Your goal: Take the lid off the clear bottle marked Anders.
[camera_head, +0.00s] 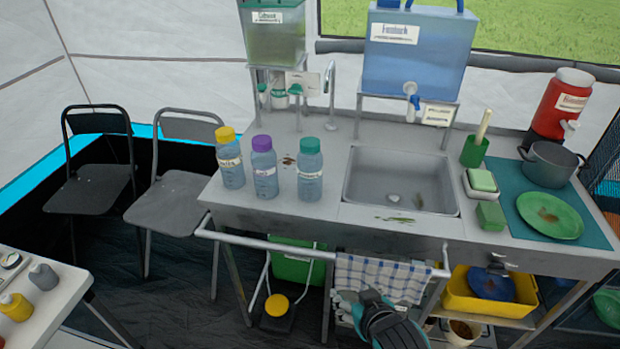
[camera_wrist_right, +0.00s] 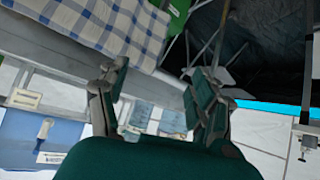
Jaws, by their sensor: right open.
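Three clear, bluish bottles stand upright in a row on the left part of the steel counter: one with a yellow lid (camera_head: 226,135), one with a purple lid (camera_head: 262,143) and one with a green lid (camera_head: 309,146). Each has a white label with handwriting too small to read, so I cannot tell which is marked Anders. All three lids are on. My right gripper (camera_head: 373,299) is open and empty, low in front of the counter by the checked towel, apart from the bottles. In the right wrist view its two fingers (camera_wrist_right: 160,92) are spread. My left gripper is not in view.
The counter (camera_head: 325,208) has a front rail with a checked towel (camera_head: 382,277). A sink (camera_head: 400,180) lies right of the bottles. A blue water tank (camera_head: 418,55) and a green-lidded tank (camera_head: 273,35) stand behind. Two folding chairs (camera_head: 175,200) are at left.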

